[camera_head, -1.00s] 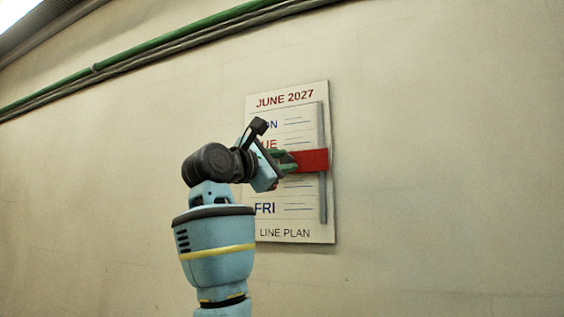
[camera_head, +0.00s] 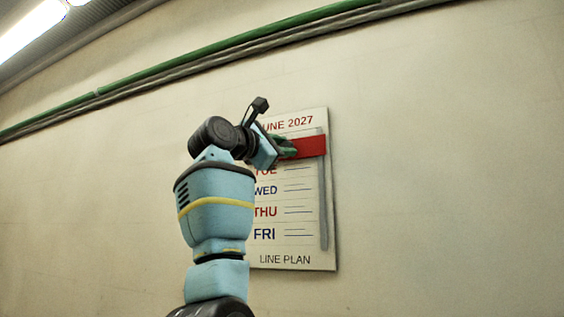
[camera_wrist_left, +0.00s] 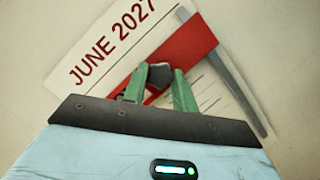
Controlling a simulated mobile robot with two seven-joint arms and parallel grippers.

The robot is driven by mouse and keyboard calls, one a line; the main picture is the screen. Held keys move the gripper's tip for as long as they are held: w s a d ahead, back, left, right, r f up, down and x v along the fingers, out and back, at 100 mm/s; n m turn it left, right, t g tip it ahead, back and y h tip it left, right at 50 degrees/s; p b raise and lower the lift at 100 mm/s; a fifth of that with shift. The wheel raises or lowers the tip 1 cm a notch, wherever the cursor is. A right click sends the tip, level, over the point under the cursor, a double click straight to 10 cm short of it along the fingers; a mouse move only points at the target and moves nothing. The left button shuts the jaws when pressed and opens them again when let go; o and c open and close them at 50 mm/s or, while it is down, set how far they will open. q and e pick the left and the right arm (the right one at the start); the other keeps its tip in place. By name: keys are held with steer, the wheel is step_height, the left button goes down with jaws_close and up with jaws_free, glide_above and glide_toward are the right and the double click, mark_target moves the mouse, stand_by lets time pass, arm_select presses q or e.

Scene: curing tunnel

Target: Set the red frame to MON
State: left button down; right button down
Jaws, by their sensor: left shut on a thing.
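The red frame (camera_head: 309,146) is a flat red slider on the white wall calendar (camera_head: 296,262). It sits at the top row, below the heading "JUNE 2027", beside the vertical grey rail (camera_head: 323,215). The rows TUE, WED, THU and FRI show below it; the MON label is hidden. My left gripper (camera_head: 288,148) reaches it from the left. In the left wrist view the green fingers (camera_wrist_left: 158,85) are closed on a dark knob (camera_wrist_left: 160,75) on the red frame (camera_wrist_left: 190,45). My right gripper is not in view.
The calendar hangs on a plain beige wall (camera_head: 440,190), clear to its right. A green pipe (camera_head: 200,57) and a grey pipe run along the wall above. A ceiling lamp (camera_head: 30,28) shows at the top left.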

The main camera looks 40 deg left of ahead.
arm_select(q)
steer(key=shift+r, duration=0.55)
steer(key=shift+s+r, duration=0.2)
steer(key=shift+s, duration=0.1)
steer(key=c, duration=1.5)
jaws_free()
steer(key=shift+r, duration=0.1)
steer(key=o, duration=0.4)
steer(key=shift+w, duration=0.3)
steer(key=shift+s+f, duration=0.2)
steer(key=shift+f, duration=0.05)
